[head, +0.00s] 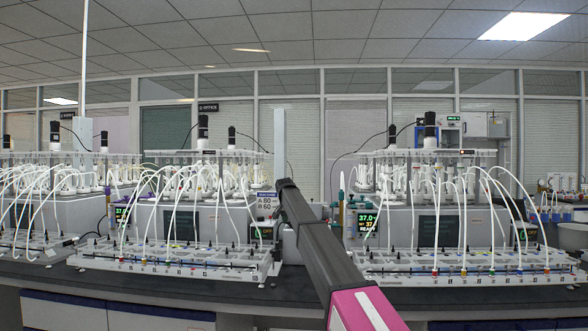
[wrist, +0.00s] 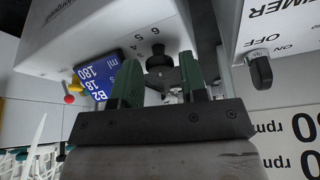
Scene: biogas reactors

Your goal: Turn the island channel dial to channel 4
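In the wrist view, which is upside down, a dark dial knob (wrist: 159,62) sits on a white housing (wrist: 110,28) with small printed numbers, 5 and 6 among them, around it. My gripper (wrist: 160,78) has its two green fingers apart, one on each side of the knob. I cannot tell whether they touch it. The knob's pointer direction is not readable, as the fingers hide part of the dial. A blue display (wrist: 98,78) reading B2, 18, 180 ml is beside the left finger. In the head view, my arm hides the dial and gripper.
A black ON/OFF knob (wrist: 260,70) on a white TIMER panel stands right of the fingers. A yellow-and-red fitting (wrist: 72,88) is at left. In the head view, reactor racks with white tubes stand left (head: 170,256) and right (head: 450,262) on the dark bench.

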